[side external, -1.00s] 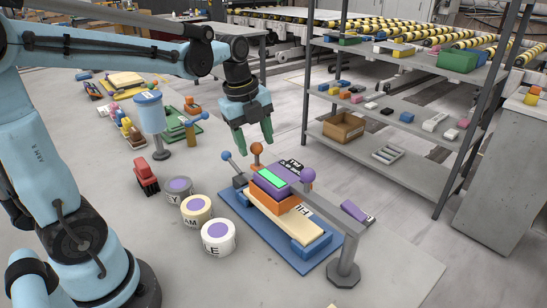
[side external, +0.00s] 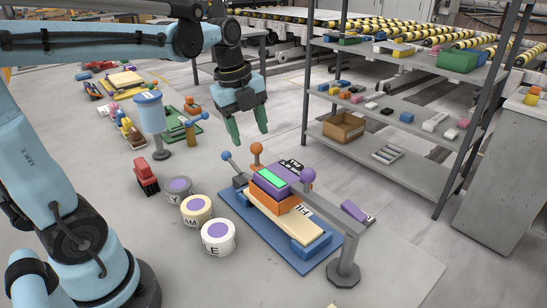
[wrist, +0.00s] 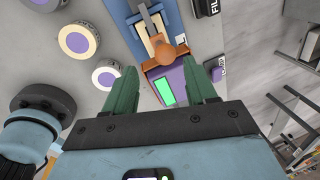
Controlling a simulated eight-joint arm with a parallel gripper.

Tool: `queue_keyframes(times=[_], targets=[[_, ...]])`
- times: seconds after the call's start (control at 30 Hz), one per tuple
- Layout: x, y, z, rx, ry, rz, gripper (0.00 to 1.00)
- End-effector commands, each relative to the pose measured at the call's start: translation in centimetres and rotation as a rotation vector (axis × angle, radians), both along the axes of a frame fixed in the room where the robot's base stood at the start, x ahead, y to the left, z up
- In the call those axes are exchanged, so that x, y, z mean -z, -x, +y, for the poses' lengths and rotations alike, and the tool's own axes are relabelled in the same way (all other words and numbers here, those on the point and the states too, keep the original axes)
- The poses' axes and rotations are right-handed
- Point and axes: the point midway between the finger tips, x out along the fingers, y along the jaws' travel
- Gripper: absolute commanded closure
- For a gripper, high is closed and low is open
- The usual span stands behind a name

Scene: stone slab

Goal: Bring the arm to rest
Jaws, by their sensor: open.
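My gripper (side external: 248,137) hangs above the slab (side external: 110,210) with its green fingers pointing down. The fingers are spread apart with nothing between them. In the side view it is up and behind the blue-based fixture (side external: 318,262), clear of it. In the wrist view my gripper (wrist: 165,85) shows both green fingers apart. The purple block with a bright green patch (wrist: 165,91) appears beyond and between them, below the gripper.
Three labelled tins, one of them white (side external: 219,238), stand left of the fixture. A red object (side external: 145,176) and a blue cup on a stand (side external: 150,112) are further left. A grey shelf rack (side external: 400,130) with small blocks stands at the right. Air around my gripper is free.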

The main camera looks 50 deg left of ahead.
Motion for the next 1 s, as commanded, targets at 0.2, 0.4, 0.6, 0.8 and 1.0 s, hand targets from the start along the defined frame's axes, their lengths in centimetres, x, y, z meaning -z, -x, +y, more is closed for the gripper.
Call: queue_keyframes(times=[0.2, 0.4, 0.6, 0.8, 1.0], targets=[[-3.1, 0.6, 0.1, -0.001, 0.000, 0.000, 0.44], [-4.1, -0.5, -0.5, 0.022, -0.001, 0.010, 0.44], [-3.3, -2.8, -1.8, 0.058, -0.003, 0.031, 0.44], [-2.2, -5.0, -3.3, 0.093, -0.007, 0.051, 0.44], [-0.9, -7.1, -5.1, 0.130, -0.013, 0.072, 0.44]])
